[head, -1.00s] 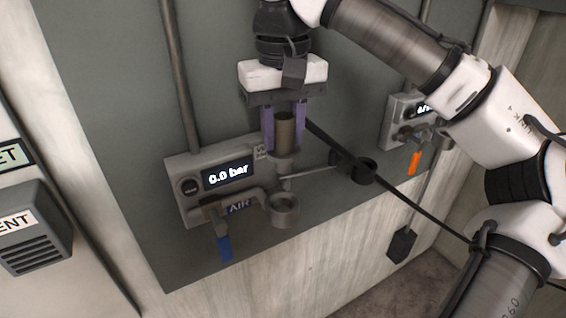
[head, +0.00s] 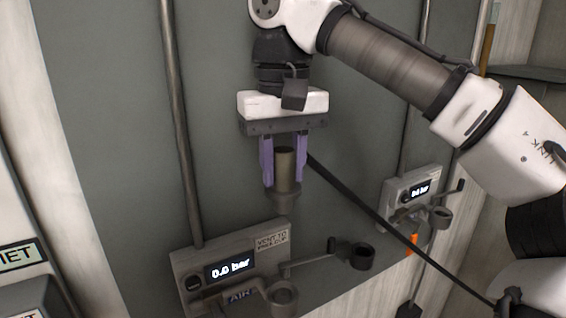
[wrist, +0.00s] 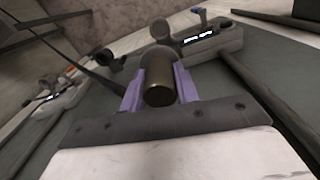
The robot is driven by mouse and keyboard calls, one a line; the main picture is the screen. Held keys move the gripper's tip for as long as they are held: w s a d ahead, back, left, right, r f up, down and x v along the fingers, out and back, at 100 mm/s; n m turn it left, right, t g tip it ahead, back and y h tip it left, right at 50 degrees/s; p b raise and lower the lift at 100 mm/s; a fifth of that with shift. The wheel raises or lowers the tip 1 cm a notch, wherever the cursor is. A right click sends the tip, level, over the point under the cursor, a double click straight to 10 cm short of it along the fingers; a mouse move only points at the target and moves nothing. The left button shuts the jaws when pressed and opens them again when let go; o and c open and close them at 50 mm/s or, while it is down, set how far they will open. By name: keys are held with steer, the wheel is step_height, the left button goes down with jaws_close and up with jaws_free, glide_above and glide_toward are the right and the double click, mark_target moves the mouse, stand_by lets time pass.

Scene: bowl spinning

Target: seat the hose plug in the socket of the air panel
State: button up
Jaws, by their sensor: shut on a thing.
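My gripper (head: 283,180) has its two purple fingers shut on the hose plug (head: 285,168), a dark brass cylinder with a grey wider lower end. The plug is upright and apart from the air panel (head: 208,252), which reads 0.0 bar. The panel's socket (head: 283,292), a grey round cup, is below the plug at the bottom edge of the head view. In the wrist view the plug (wrist: 159,92) sits between the fingers (wrist: 158,85); the air panel (wrist: 200,42) is beyond.
A black hose (head: 375,215) runs from the plug down to the right. A second panel (head: 412,192) with an orange handle (head: 411,243) is at right. A vertical pipe (head: 181,130) rises above the air panel.

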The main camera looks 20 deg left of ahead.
mark_target(283, 149)
steer(key=shift+r+p, duration=1.55)
steer(key=shift+p, duration=0.25)
steer(key=shift+f, duration=0.15)
